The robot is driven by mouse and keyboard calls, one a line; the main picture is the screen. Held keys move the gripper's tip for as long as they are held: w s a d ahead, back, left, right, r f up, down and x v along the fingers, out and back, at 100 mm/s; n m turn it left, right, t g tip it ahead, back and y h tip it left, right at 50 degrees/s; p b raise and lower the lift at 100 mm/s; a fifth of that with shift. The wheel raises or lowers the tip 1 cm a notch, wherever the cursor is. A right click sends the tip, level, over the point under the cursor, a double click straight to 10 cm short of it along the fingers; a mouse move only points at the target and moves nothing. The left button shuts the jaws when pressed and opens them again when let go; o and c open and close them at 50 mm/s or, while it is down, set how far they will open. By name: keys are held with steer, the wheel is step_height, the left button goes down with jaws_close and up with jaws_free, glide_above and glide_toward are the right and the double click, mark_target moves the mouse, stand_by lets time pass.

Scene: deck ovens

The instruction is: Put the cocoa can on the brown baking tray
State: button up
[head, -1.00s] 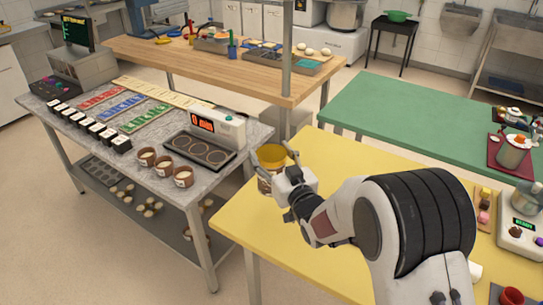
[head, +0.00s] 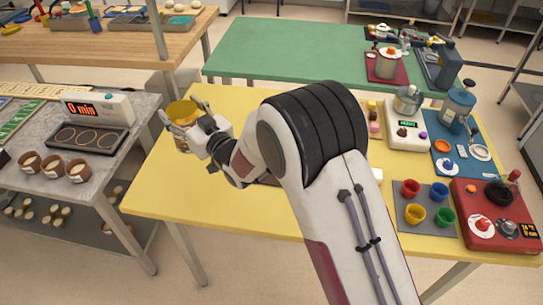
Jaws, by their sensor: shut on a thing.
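The cocoa can (head: 182,111), with a yellow top and a brownish side, is at the far left end of the yellow table. My gripper (head: 184,118) is shut on the can, with a finger on either side of it. The can looks upright. Its lower part is partly hidden by the gripper, and I cannot tell whether it touches the table. A dark brown flat edge (head: 267,180) shows beneath my arm on the yellow table. It may be the brown baking tray, but my arm hides most of it.
The yellow table (head: 170,195) is clear at its front left. Its right side holds a grey mat with several coloured cups (head: 415,215), a red board (head: 490,205) and a white scale (head: 405,130). A grey counter (head: 95,185) stands left, a green table (head: 270,50) behind.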

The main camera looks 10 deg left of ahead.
steer(key=w+d+m+t+h, duration=0.1)
steer(key=w+d, duration=0.3)
steer(key=d, duration=0.4)
steer(key=w+d+m+t+h, duration=0.1)
steer(key=w+d, duration=0.3)
steer(key=d, duration=0.5)
steer(key=s+d, duration=0.2)
steer(key=d, duration=0.4)
steer(key=shift+s+d+r+n+g+y, duration=0.15)
steer(key=shift+d+n+g+y, duration=0.15)
steer(key=shift+d+n+y, duration=0.1)
step_height(320, 180, down, 6)
steer(key=shift+f, duration=2.1)
